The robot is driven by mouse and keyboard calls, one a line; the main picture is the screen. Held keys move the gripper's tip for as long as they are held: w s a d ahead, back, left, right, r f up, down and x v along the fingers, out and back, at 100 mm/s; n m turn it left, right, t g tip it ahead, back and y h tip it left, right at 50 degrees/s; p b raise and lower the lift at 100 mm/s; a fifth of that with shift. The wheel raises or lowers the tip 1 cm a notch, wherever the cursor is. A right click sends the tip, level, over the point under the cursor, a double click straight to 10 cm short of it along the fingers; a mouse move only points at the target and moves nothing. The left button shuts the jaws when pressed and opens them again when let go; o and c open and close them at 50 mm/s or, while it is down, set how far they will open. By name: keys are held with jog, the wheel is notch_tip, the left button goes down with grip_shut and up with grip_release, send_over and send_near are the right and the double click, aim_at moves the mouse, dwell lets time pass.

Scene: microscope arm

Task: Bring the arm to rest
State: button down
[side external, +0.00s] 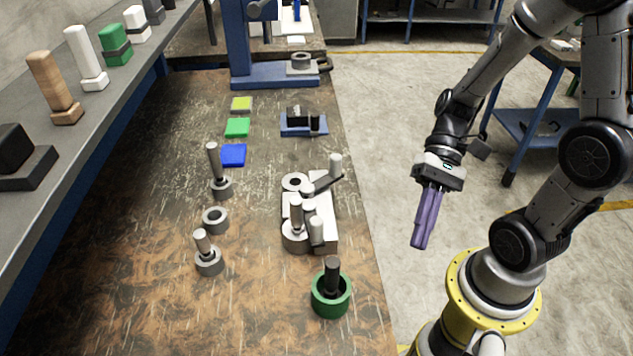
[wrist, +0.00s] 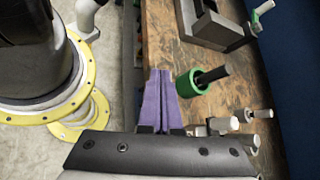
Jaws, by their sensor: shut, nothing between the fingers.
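My gripper (side external: 419,243) has long purple fingers. In the side external view it hangs to the right of the workbench, over the floor, with its fingers pointing down and slightly left. The fingers lie together, shut and empty. In the wrist view the purple fingers (wrist: 159,74) also lie side by side with nothing between them. My arm is bent, with the gripper held up and apart from the bench and from everything on it.
The wooden workbench (side external: 150,290) carries a green cup with a dark peg (side external: 331,294), a pale metal fixture (side external: 325,228), several grey pegged parts, coloured squares and a blue press (side external: 238,45). A shelf (side external: 95,115) runs along the left. Floor (side external: 375,130) lies open right of the bench.

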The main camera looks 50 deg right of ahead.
jog(key=w+d+r+n+t+h, duration=0.2)
jog(key=d+r+n+t+h, duration=0.55)
jog(key=r+t+h, duration=0.2)
jog(key=w+a+m+g+y, duration=0.4)
jog(key=a+m+g, duration=0.15)
jog(key=m, duration=0.45)
jog(key=w+d+f+m+y, duration=0.4)
jog(key=w+d+f+m, duration=0.1)
jog(key=w+m, duration=0.35)
jog(key=shift+n, duration=0.3)
jog(key=x, duration=0.3)
jog(key=a+r+x, duration=0.1)
jog(key=x, duration=0.7)
jog(key=shift+a+r, duration=0.1)
jog(key=shift+a, duration=0.3)
jog(key=shift+w+a, duration=0.1)
jog(key=shift+a, duration=0.45)
